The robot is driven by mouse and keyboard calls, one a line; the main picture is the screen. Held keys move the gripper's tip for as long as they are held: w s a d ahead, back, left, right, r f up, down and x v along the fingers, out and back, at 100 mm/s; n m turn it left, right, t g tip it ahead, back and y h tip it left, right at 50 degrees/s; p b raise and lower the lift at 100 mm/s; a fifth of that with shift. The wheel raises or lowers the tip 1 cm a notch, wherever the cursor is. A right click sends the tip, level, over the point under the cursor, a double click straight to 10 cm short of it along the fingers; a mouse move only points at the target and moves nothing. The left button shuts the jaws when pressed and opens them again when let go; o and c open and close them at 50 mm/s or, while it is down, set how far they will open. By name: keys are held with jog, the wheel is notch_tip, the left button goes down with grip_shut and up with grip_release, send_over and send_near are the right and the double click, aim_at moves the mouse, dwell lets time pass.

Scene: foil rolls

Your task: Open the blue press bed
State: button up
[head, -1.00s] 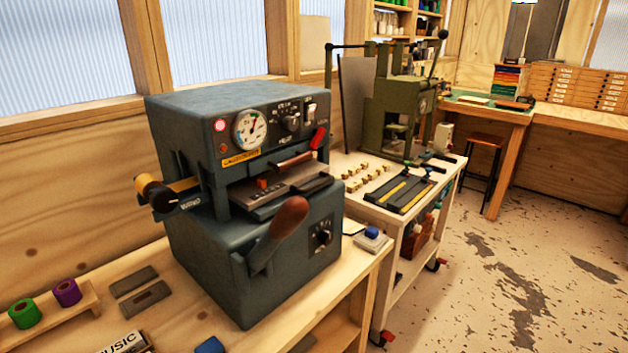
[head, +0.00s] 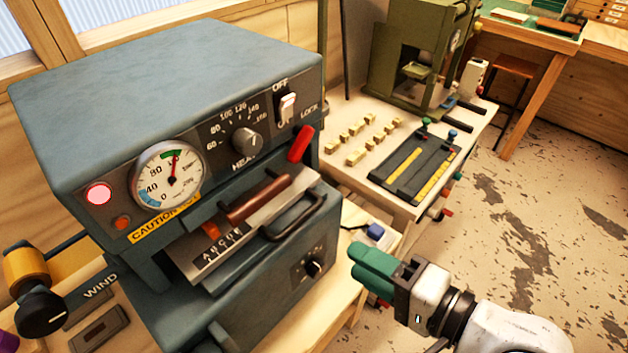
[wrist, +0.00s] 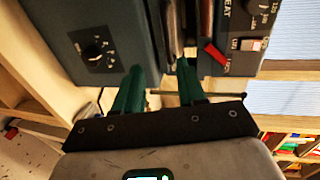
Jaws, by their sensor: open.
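The blue press (head: 170,120) stands on the wooden bench and fills the left of the head view. Its bed (head: 245,235) sits in the front slot, with a dark bar handle (head: 295,215) at its front edge and a brown wooden grip (head: 258,198) above it. A red lever (head: 300,144) sits by the LOCK label. My gripper (head: 372,268), with green fingers, is to the right of the press, apart from the handle. In the wrist view my gripper's fingers (wrist: 158,85) are spread with nothing between them, and the press front (wrist: 95,45) lies beyond them.
A cart (head: 345,185) with small brass blocks and a dark tray (head: 420,170) stands right of the press. A green press (head: 425,60) is on its far end. Open floor is at right.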

aim_at(303, 222)
jog(key=shift+w+r+b+x, duration=0.1)
jog(key=shift+r+b+x, duration=0.1)
jog(key=shift+b+x, duration=1.3)
jog(key=shift+w+r+b+x, duration=0.15)
jog(key=shift+b+x, duration=0.45)
jog(key=shift+x, duration=1.65)
jog(key=shift+r+b+x, duration=0.25)
jog(key=shift+b+x, duration=0.8)
jog(key=shift+x, duration=0.85)
jog(key=shift+c, duration=0.3)
grip_shut()
